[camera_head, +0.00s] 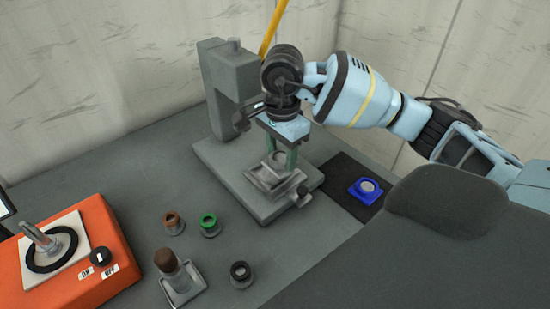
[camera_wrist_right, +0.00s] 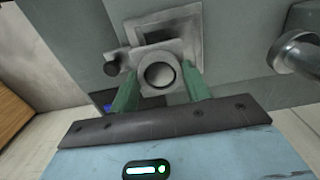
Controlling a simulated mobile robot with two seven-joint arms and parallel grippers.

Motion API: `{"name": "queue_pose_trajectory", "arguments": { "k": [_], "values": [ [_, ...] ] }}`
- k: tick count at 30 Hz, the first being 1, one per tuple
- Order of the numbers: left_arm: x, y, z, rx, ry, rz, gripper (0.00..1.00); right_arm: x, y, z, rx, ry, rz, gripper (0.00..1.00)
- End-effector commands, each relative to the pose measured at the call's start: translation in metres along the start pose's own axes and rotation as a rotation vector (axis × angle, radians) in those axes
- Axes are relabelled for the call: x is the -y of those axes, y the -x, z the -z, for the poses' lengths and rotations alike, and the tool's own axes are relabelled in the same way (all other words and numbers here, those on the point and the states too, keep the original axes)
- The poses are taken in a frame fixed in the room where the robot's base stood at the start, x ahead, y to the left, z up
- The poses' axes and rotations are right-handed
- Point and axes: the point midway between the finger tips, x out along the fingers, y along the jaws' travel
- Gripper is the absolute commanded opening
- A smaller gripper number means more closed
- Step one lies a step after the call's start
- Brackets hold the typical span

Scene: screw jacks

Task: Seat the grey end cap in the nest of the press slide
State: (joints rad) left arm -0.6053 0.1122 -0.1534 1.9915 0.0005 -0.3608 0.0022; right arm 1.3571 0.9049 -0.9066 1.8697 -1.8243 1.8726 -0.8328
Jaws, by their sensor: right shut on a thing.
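My right gripper (camera_head: 286,160) points down over the press slide, its two green fingers shut on the grey end cap. In the right wrist view the end cap (camera_wrist_right: 142,63) is a light grey square-edged piece with a round face, held between the green fingers (camera_wrist_right: 162,88). In the head view the cap (camera_head: 277,160) is small and partly hidden by the fingers. The press slide (camera_head: 259,182) lies right under it, and its stepped plate (camera_wrist_right: 187,20) shows behind the cap. The nest is covered; I cannot tell whether the cap touches it. My left gripper is not in view.
The press column (camera_head: 229,90) rises just left of my right gripper. A blue ring-shaped part (camera_head: 361,196) lies on a dark mat. Brown (camera_head: 173,229), green (camera_head: 209,230) and black (camera_head: 241,281) parts stand in front. An orange switch box (camera_head: 105,245) is at left.

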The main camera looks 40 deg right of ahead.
Motion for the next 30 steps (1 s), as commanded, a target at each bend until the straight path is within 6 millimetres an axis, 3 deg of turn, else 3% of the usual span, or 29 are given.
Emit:
{"name": "queue_pose_trajectory", "arguments": {
  "k": [14, 21, 30],
  "values": [
    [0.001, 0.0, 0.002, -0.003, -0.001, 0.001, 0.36, 0.021, -0.001, -0.004, 0.001, -0.001, 0.002, 0.15],
    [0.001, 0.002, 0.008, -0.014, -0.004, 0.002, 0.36, 0.02, -0.034, -0.004, 0.0, -0.001, 0.0, 0.15],
    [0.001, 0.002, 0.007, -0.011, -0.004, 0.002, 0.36, 0.02, -0.037, -0.004, 0.0, 0.0, 0.002, 0.15]
  ]
}}
